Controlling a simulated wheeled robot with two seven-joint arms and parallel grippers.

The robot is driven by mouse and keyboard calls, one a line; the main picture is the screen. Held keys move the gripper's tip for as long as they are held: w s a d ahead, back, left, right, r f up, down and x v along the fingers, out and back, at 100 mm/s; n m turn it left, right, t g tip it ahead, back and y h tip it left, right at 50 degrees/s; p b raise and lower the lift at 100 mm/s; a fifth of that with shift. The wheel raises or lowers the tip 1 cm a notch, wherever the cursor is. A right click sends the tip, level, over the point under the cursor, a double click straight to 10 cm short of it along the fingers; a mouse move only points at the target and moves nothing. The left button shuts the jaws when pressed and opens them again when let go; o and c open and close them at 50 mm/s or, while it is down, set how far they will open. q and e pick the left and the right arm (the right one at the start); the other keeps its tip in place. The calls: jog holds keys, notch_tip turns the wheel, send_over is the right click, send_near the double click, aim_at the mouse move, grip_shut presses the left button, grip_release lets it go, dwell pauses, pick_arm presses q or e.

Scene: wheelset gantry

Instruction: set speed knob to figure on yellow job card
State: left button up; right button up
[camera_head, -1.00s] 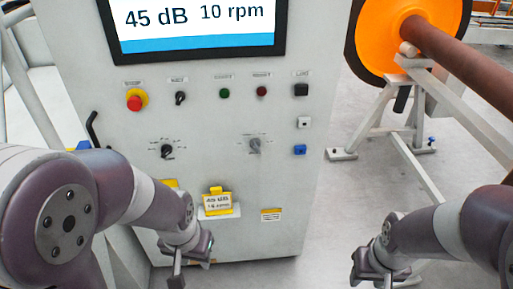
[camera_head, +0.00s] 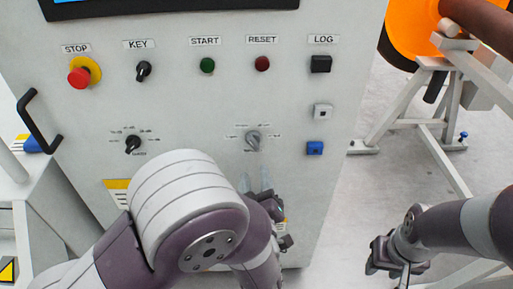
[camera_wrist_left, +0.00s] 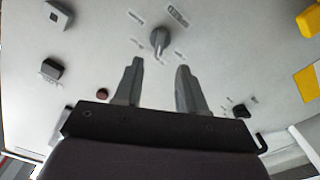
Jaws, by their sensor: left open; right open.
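A grey knob (camera_head: 253,140) with a printed scale sits on the panel. It also shows in the left wrist view (camera_wrist_left: 159,40), upright between and beyond my open fingertips, apart from them. My left gripper (camera_head: 256,182) is open just below this knob. A black knob (camera_head: 133,144) with its own scale is to the left. The scale labels are too small to read. My right gripper (camera_head: 388,266) is open and empty, far right.
Above the knobs are a red stop button (camera_head: 80,76), key switch (camera_head: 143,71), green start button (camera_head: 207,65), red reset button (camera_head: 262,64) and black log switch (camera_head: 320,64). A blue socket (camera_head: 315,148) is right of the grey knob. A black handle (camera_head: 38,122) juts out left.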

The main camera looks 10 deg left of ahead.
aim_at(254, 146)
pick_arm(q)
jog(key=x, duration=0.9)
jog(key=shift+w+f, duration=0.15)
jog(key=shift+w, duration=0.05)
grip_shut()
